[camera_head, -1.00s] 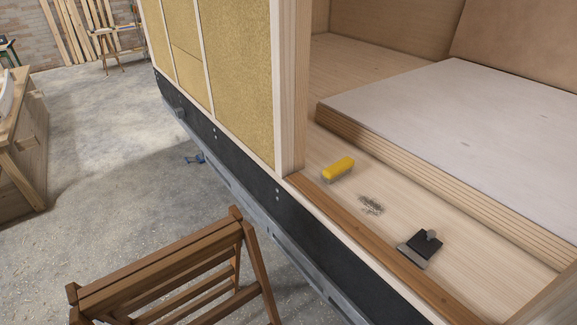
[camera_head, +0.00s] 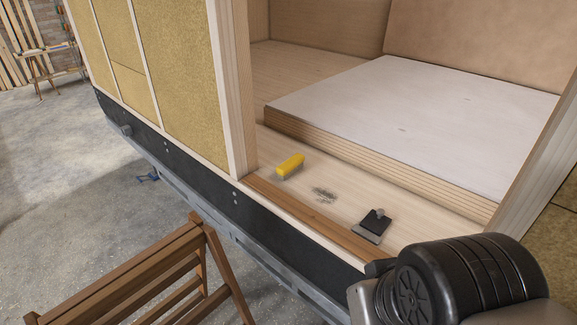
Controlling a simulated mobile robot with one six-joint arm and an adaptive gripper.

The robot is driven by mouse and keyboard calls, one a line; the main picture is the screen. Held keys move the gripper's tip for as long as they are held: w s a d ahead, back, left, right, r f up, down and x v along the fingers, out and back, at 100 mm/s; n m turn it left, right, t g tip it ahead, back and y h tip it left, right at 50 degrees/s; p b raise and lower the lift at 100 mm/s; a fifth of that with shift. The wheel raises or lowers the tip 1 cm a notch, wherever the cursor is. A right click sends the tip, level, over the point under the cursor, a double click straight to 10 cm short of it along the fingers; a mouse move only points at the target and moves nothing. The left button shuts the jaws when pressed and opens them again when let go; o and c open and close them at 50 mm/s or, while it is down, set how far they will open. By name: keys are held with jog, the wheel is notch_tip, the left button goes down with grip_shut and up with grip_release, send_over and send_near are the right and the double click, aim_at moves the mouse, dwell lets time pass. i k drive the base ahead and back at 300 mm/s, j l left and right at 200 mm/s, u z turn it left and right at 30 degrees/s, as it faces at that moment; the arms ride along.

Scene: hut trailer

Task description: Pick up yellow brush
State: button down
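The yellow brush (camera_head: 290,165) lies on the pale wooden floor of the trailer, just inside the doorway and close to the left door post. Its yellow handle is on top, with greyish bristles showing at its lower left. Nothing covers it. A black and grey part of my arm shows at the bottom right, well away from the brush. My gripper itself is not in view.
A pile of dark bits (camera_head: 324,194) and a black scraper-like tool (camera_head: 373,225) lie right of the brush. A stack of white-topped boards (camera_head: 420,105) stands behind. A wooden sill (camera_head: 310,215) edges the doorway. A brown wooden chair-like frame (camera_head: 165,265) stands in front, outside.

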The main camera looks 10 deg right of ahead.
aim_at(286, 168)
jog(key=i+l+u, duration=0.3)
jog(key=i, duration=0.2)
jog(key=i+l+u, duration=0.3)
jog(key=i+l, duration=0.1)
jog(key=i, duration=0.1)
